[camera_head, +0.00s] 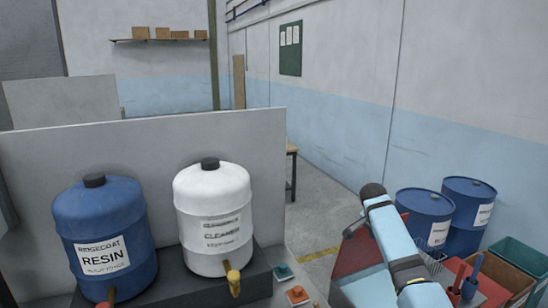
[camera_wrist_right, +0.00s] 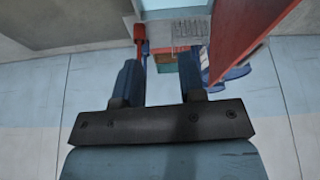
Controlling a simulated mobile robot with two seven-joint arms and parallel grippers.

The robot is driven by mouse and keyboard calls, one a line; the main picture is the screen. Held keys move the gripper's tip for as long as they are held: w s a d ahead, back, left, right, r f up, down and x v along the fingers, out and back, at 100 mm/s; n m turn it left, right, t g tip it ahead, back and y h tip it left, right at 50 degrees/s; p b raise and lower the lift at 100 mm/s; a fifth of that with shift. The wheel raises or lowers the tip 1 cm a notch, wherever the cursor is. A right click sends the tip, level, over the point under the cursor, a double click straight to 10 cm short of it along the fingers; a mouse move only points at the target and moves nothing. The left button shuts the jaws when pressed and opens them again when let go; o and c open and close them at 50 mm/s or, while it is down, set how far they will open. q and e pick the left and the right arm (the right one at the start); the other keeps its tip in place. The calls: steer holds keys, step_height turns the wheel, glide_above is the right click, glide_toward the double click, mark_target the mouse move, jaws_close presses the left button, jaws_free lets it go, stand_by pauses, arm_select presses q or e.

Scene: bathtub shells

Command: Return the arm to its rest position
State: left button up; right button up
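My right arm (camera_head: 392,245) comes up from the lower right in the head view, bent and pale blue with dark joints. Its gripper cannot be made out there. In the right wrist view my right gripper (camera_wrist_right: 159,65) has its two dark blue fingers apart, with nothing held between them. Beyond the fingers there are a red upright piece, a teal and brown box, and a red panel (camera_wrist_right: 245,35) to the right. Whether the fingers touch any of these is unclear, but they look apart. My left gripper is not in view.
A blue resin drum (camera_head: 103,230) and a white cleaner drum (camera_head: 213,215) with taps stand on a dark stand (camera_head: 205,290). Blue barrels (camera_head: 467,205), a teal crate (camera_head: 520,257) and a red tray (camera_head: 487,288) are right of my arm. Clear floor lies beyond.

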steer(key=s+f+n, duration=0.2)
steer(key=s+f, duration=0.4)
steer(key=f, duration=0.4)
steer(key=s+a+f+n+t+y, duration=0.1)
steer(key=s+f+n, duration=0.25)
steer(key=s, duration=0.65)
steer(key=s+f+n+y, duration=0.15)
steer(key=s+f, duration=0.25)
steer(key=s, duration=0.6)
steer(key=s+a+r+n+y, duration=0.1)
steer(key=s+a+r+n, duration=0.1)
steer(key=s, duration=0.7)
steer(key=s+a+r+n, duration=0.1)
steer(key=s+r+n, duration=0.15)
steer(key=s, duration=0.65)
steer(key=s+a+r+n+y, duration=0.1)
steer(key=s+a+r+n, duration=0.15)
steer(key=s, duration=0.65)
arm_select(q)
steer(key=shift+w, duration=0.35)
arm_select(e)
steer(key=w+a+f+t+y, duration=0.1)
steer(key=w+a+f+t, duration=0.1)
steer(key=f+t, duration=0.2)
steer(key=w+a+f+t+y, duration=0.1)
steer(key=w+a+f+t, duration=0.2)
steer(key=f, duration=0.8)
steer(key=shift+n+t, duration=0.4)
steer(key=shift+t, duration=0.1)
